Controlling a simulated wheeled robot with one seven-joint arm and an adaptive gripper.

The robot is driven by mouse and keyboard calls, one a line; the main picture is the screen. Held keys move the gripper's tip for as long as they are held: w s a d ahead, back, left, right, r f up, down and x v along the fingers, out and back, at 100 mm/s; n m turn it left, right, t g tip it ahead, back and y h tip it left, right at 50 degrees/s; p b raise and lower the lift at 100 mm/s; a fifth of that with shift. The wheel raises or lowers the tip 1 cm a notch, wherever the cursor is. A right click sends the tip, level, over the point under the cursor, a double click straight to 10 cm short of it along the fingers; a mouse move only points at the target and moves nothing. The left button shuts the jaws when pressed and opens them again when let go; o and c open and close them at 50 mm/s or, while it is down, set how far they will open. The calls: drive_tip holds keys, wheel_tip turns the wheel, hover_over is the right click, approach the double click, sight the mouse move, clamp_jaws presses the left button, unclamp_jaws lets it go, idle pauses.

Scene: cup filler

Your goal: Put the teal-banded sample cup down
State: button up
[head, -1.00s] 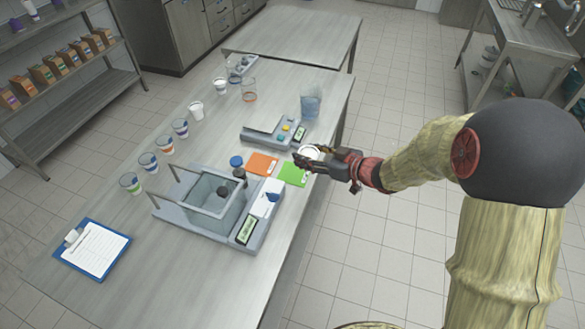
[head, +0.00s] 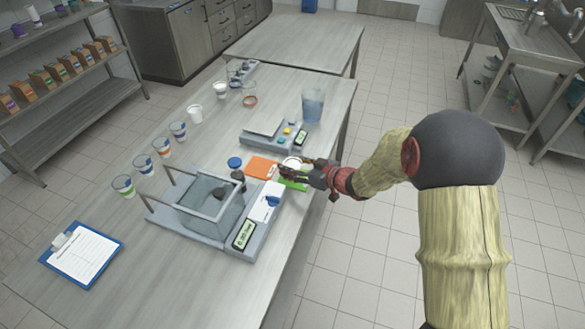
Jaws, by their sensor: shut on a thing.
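My gripper (head: 284,172) is shut on a small cup (head: 292,162), and only its pale round rim and opening show clearly. The fingers hide most of its side, so I cannot make out a teal band. The cup looks upright. My gripper is over or beside the green card (head: 292,186) at the table's right side. I cannot tell whether the cup touches the card or table.
An orange card (head: 260,167) lies just left. A clear-walled device (head: 212,208) stands in front, a scale-like device (head: 268,133) behind with a clear bluish beaker (head: 312,104). Several banded cups (head: 162,147) stand in a row at left. A clipboard (head: 82,255) lies front left.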

drive_tip(key=o, duration=1.3)
